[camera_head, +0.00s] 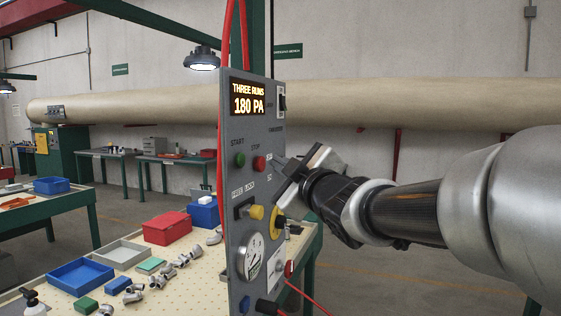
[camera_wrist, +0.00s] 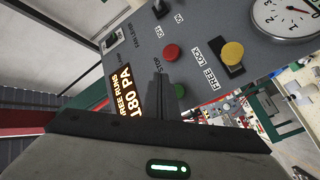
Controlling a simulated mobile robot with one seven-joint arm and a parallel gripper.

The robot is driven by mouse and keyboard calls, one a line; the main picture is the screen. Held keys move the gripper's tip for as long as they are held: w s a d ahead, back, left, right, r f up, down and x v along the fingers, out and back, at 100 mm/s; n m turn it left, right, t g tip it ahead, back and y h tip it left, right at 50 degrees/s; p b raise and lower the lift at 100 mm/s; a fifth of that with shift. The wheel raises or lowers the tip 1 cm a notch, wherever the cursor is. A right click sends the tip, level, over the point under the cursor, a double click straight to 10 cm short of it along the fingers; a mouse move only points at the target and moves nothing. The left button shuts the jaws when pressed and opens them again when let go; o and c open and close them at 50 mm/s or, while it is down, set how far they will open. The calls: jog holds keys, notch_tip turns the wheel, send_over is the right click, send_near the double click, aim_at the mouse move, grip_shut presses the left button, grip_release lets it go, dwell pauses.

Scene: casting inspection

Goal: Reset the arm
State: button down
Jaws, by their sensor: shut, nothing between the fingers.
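My gripper (camera_head: 290,172) is at the face of a grey control panel (camera_head: 232,205), just right of the red STOP button (camera_head: 259,163). In the wrist view my gripper's fingers (camera_wrist: 163,85) are together, with nothing between them, and point at the panel between the red button (camera_wrist: 173,53) and the orange display (camera_wrist: 126,100). I cannot tell whether the fingertips touch the panel. The display reads "THREE RUNS 180 PA". My arm reaches in from the right side of the head view.
The panel also carries a green START button (camera_head: 239,159), a yellow knob (camera_head: 256,212) and a round gauge (camera_head: 250,255). Behind it, a pegboard table (camera_head: 135,262) holds blue trays, a red bin (camera_head: 167,228) and several metal fittings. A red cable hangs at lower right. Open floor lies behind my arm.

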jog(key=s+d+f+m+g+h+p, duration=0.2)
jog(key=s+d+f+m+h, duration=0.25)
jog(key=d, duration=0.25)
jog(key=s+d+f+m+g+h+p, duration=0.2)
jog(key=s+d+f+m+h, duration=0.1)
jog(key=s+d+f+m, duration=0.25)
jog(key=s+d+f+m+g+p, duration=0.1)
jog(key=s+f+m+g, duration=0.1)
jog(key=s, duration=0.8)
jog(key=s+d+f+m+g, duration=0.2)
jog(key=s+f+g, duration=0.3)
jog(key=s+f, duration=0.2)
jog(key=s, duration=0.2)
jog(key=shift+s+f+m+g+p, duration=0.2)
jog(key=shift+s+m+g+p, duration=0.1)
jog(key=shift+s+p, duration=0.1)
jog(key=shift+w, duration=0.1)
